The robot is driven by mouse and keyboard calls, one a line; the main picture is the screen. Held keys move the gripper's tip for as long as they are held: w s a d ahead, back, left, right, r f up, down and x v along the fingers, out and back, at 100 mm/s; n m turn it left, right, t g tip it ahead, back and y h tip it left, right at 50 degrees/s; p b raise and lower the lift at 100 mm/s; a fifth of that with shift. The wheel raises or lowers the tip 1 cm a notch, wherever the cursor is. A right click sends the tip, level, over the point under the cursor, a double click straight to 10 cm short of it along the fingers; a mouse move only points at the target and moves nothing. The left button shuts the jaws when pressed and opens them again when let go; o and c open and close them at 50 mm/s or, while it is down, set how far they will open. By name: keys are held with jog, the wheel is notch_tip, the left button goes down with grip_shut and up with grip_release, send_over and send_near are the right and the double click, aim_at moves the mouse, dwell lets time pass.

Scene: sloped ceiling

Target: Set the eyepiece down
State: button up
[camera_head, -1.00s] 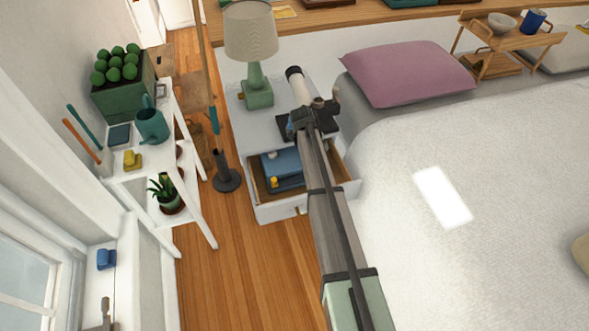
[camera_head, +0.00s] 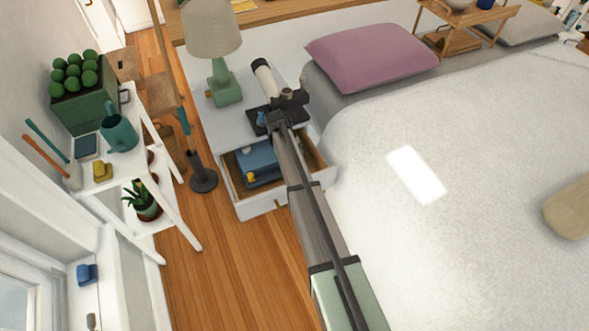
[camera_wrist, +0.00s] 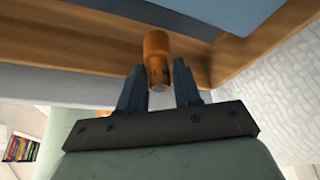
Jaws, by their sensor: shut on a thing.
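My gripper (camera_wrist: 159,84) shows in the wrist view with its two blue fingers closed on an orange-brown cylinder, which I take to be the eyepiece (camera_wrist: 157,52). The eyepiece stands out past the fingertips, with a paler end toward the palm. Wooden boards lie behind it; I cannot tell whether it touches them. In the head view my arm reaches toward the white nightstand (camera_head: 207,124), and the eyepiece cannot be made out there. The nightstand drawer (camera_head: 262,204) is open, with a blue box (camera_head: 255,158) and a small yellow thing (camera_head: 250,178) inside.
The bed (camera_head: 460,150) with a pink pillow (camera_head: 370,50) is at right. A white shelf with plants (camera_head: 142,205) is at left. Wooden floor (camera_head: 215,265) lies between.

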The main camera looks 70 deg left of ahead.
jog(key=shift+f, duration=1.6)
jog(key=shift+f, duration=0.1)
jog(key=o, duration=0.8)
jog(key=v, duration=1.2)
jog(key=shift+d, duration=0.1)
